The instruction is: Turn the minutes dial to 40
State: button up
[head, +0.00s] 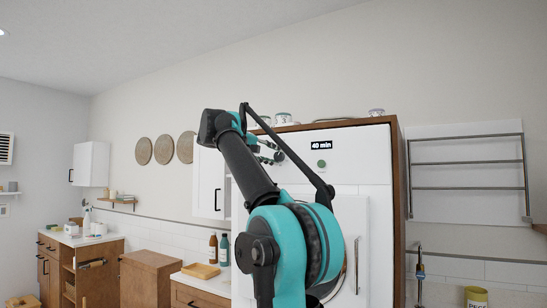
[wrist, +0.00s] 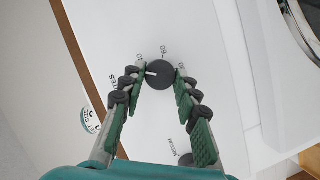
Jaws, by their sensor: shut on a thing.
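The minutes dial (wrist: 158,75) is a dark round knob with a white pointer line, on the white front panel of the appliance (head: 358,165). In the wrist view the pointer is toward the picture's left, near a partly hidden mark. My gripper (wrist: 160,80) has a green-padded finger on each side of the dial and is shut on it. In the head view my gripper (head: 268,152) is at the panel's left part, and the dial is hard to make out there. The black display (head: 321,145) reads "40 min".
A green round button (head: 321,163) sits below the display. Another dark knob (wrist: 187,159) is on the panel in the wrist view. Cups (head: 283,118) stand on top of the wooden surround. A wall rack (head: 467,162) is at the right.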

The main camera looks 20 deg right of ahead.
jog(key=m+t+y, duration=0.1)
jog(key=m+y, duration=0.1)
jog(key=m, duration=0.2)
jog(key=shift+s+r, duration=0.1)
jog(key=shift+s, duration=0.05)
dwell(0.5)
jog(key=o, duration=1.2)
jog(key=shift+c, duration=0.2)
jog(key=v, duration=1.2)
jog(key=shift+s+d, duration=0.2)
